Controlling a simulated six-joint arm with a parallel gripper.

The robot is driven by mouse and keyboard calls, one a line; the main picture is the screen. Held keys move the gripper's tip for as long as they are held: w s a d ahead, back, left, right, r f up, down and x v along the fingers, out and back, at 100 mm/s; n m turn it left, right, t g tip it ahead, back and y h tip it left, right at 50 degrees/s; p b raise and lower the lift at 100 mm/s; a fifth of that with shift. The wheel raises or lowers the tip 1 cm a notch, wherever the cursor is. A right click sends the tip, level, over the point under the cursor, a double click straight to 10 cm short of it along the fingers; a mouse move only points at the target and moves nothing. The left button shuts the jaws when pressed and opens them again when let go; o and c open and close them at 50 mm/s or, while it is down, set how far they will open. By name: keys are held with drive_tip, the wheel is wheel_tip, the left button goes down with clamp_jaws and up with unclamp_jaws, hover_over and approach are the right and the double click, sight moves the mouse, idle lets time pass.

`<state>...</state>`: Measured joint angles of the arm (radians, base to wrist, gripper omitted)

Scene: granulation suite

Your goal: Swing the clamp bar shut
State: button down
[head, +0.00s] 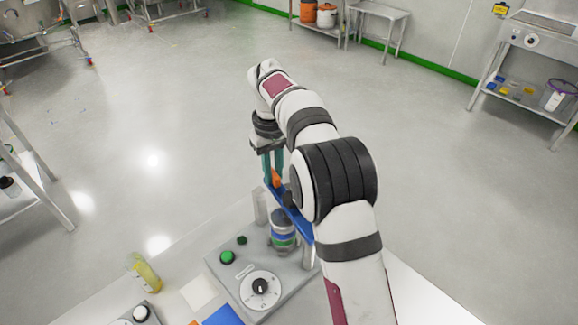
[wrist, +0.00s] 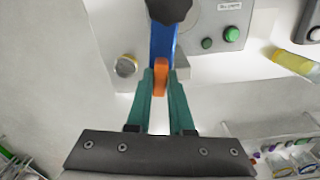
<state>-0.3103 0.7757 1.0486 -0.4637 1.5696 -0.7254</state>
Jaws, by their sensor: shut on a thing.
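The clamp bar (head: 296,222) is blue with an orange grip (head: 277,180) at its far end. In the wrist view the bar (wrist: 162,45) runs up from the orange grip (wrist: 161,78) under a dark knob (wrist: 168,9). My gripper (wrist: 161,88) has its two teal fingers shut on the orange grip; the fingers also show in the head view (head: 274,170). A silver post (wrist: 126,66) stands left of the bar's gripped end, with a gap between them. A banded jar (head: 283,232) stands below the bar. My arm hides part of the bar's near end.
The grey machine base (head: 229,282) carries a dial (head: 260,287) and green buttons (head: 227,257). A yellow bottle (head: 145,273) and a blue sheet (head: 224,315) are on the bench to the left. Open floor lies beyond the bench.

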drive_tip(key=shift+s+a+n, duration=1.15)
drive_tip(key=shift+a+n, duration=0.15)
drive_tip(key=shift+a, duration=0.1)
drive_tip(key=c, duration=0.8)
unclamp_jaws()
drive_tip(key=shift+r, duration=0.1)
wheel_tip(320, 180, up, 12)
